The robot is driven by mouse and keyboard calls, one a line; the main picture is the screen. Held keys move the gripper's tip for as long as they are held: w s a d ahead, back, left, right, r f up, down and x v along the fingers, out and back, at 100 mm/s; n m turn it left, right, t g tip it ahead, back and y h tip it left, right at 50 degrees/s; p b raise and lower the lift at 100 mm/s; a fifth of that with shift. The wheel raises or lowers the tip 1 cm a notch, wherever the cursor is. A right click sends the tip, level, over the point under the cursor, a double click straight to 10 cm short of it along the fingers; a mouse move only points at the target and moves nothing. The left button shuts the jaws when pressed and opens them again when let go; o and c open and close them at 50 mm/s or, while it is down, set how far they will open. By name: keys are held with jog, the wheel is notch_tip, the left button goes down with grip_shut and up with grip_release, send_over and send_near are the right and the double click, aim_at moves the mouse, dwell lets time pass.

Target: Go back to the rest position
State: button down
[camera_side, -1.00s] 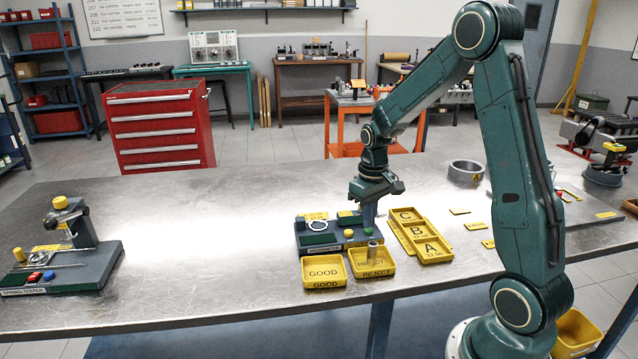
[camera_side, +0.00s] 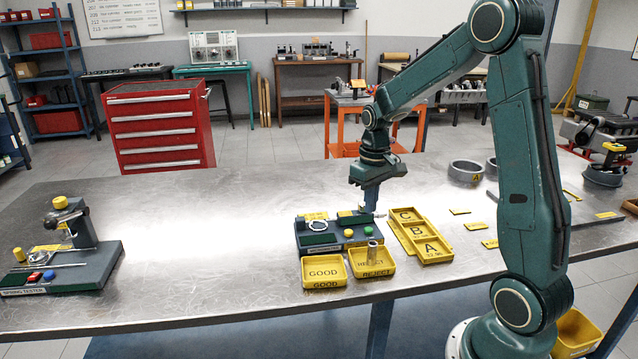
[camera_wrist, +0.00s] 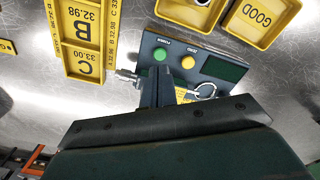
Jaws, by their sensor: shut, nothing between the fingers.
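My gripper (camera_side: 371,208) is shut and empty. It points down above the back right part of the dark gauge station (camera_side: 302,240), which has a green and a yellow button. In the wrist view the shut fingers (camera_wrist: 157,78) reach over the station's edge (camera_wrist: 230,92), beside a small metal fitting (camera_wrist: 127,76). I cannot tell whether the fingers touch the station.
The yellow A-B-C tray (camera_side: 434,262) lies to the right. The spring tester (camera_side: 82,272) stands far left. The middle-left tabletop is clear.

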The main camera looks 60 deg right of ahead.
dwell(0.4)
jog(key=shift+a+r, duration=0.45)
jog(key=shift+r, duration=0.05)
jog(key=s+a+r+n+t, duration=0.1)
jog(key=s+a+r, duration=0.2)
jog(key=a+r, duration=0.2)
jog(key=s+a+r+t, duration=0.2)
jog(key=s+a+r, duration=0.1)
jog(key=a+r, duration=0.15)
jog(key=s+a+r+n+t, duration=0.2)
jog(key=s+a, duration=0.6)
jog(key=s, duration=0.2)
jog(key=shift+s+a+r+t, duration=0.15)
jog(key=shift+s+r+t, duration=0.05)
jog(key=shift+r+t, duration=0.1)
